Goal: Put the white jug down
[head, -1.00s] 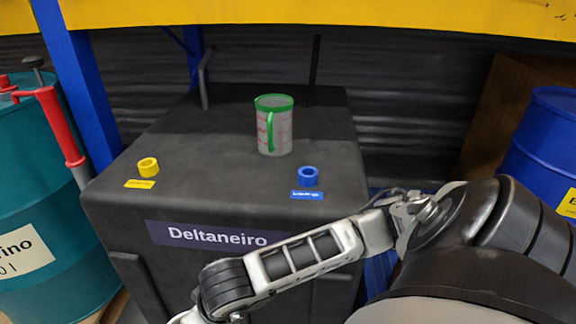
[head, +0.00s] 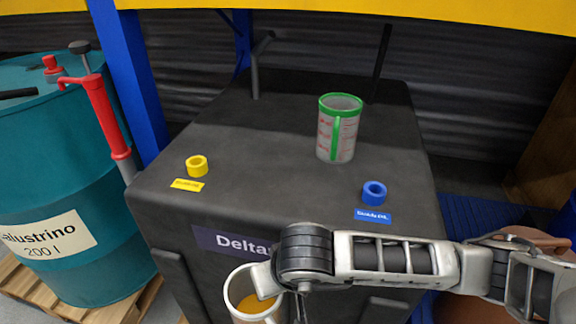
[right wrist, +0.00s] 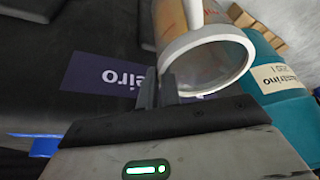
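The white jug (head: 232,292) is at the bottom of the head view, in front of the dark cabinet, with orange liquid inside. It also shows in the right wrist view (right wrist: 205,42), large and close, with its pale ring toward the camera. My right gripper (right wrist: 158,92) has its two dark fingers close together at the jug's side and appears shut on it; the exact grip spot is partly hidden. The jug is held clear of the cabinet top (head: 270,165). My left gripper is not in view.
A green-rimmed measuring jug (head: 338,130) stands on the cabinet top. A teal drum (head: 60,190) with a red pump stands left, beside a blue post (head: 130,80).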

